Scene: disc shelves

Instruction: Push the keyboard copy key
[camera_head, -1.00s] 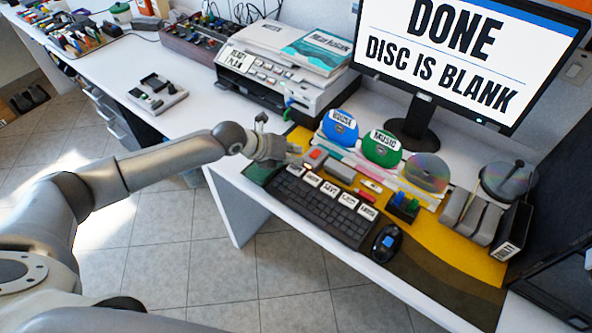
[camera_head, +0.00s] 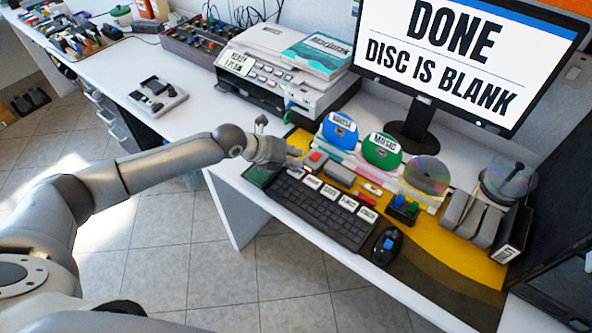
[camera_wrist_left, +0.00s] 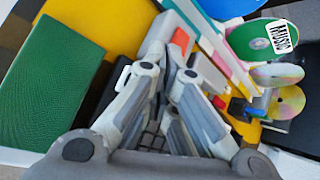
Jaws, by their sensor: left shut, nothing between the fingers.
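The black keyboard (camera_head: 325,214) lies on the desk mat, with several white labelled keys (camera_head: 348,203) along its upper row. The labels are too small for me to read surely, so I cannot tell which is copy. My left gripper (camera_head: 294,153) is over the upper left end of the keyboard, left of the white keys. In the left wrist view its fingers (camera_wrist_left: 172,62) are shut and empty, and dark keys (camera_wrist_left: 152,138) show between its links. I cannot tell whether the fingertips touch anything. My right gripper is out of view.
A green pad (camera_wrist_left: 58,68) lies beside the keyboard's left end. Blue (camera_head: 340,131) and green (camera_head: 382,150) discs stand behind it. The mouse (camera_head: 386,245) is at its right end. The monitor (camera_head: 455,65) reads "DONE DISC IS BLANK". A printer (camera_head: 275,88) stands behind my arm.

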